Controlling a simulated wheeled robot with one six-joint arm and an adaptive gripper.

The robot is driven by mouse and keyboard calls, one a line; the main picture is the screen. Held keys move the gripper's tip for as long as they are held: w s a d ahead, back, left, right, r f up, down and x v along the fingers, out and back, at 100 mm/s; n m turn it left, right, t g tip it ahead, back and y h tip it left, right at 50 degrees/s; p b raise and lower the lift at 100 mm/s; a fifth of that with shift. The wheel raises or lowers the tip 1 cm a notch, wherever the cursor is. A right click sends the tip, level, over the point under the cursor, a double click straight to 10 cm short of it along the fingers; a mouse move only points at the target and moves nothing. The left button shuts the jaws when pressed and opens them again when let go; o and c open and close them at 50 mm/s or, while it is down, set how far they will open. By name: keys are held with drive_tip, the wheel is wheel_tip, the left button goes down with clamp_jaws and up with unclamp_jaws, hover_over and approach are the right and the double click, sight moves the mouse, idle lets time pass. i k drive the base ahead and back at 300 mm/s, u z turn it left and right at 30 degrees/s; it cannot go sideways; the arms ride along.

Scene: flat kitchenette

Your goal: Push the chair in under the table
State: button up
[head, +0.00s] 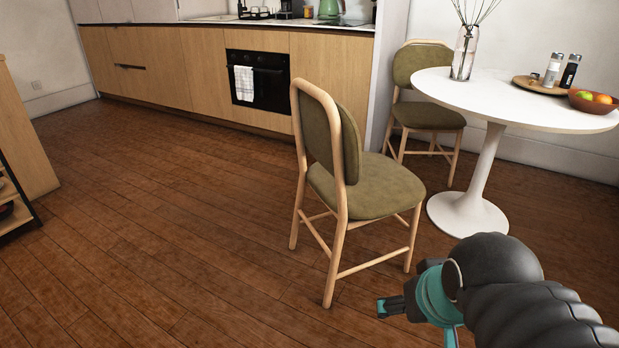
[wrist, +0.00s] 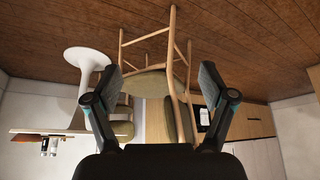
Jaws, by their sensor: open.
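A wooden chair with an olive-green seat and back (head: 365,188) stands on the floor to the left of the round white table (head: 490,98). Its seat faces the table and is clear of the tabletop, with floor between it and the table's pedestal. My gripper (head: 385,307) is low in front of the chair, apart from it. In the wrist view the picture is upside down; my gripper (wrist: 160,88) has its fingers spread and empty, with the chair (wrist: 150,82) beyond them. The table (wrist: 50,130) is at the left there.
A second green chair (head: 428,114) stands behind the table by the wall. The table bears a vase (head: 463,52), a tray (head: 541,85) with two shakers, and a fruit bowl (head: 592,101). Kitchen cabinets with an oven (head: 258,78) line the back.

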sight(359, 188)
drive_tip(key=u, duration=0.05)
drive_tip(key=k, duration=0.6)
drive_tip(key=u, duration=0.45)
drive_tip(key=i, duration=1.4)
drive_tip(key=z, duration=1)
drive_tip(key=i, duration=0.45)
drive_tip(key=z, duration=0.5)
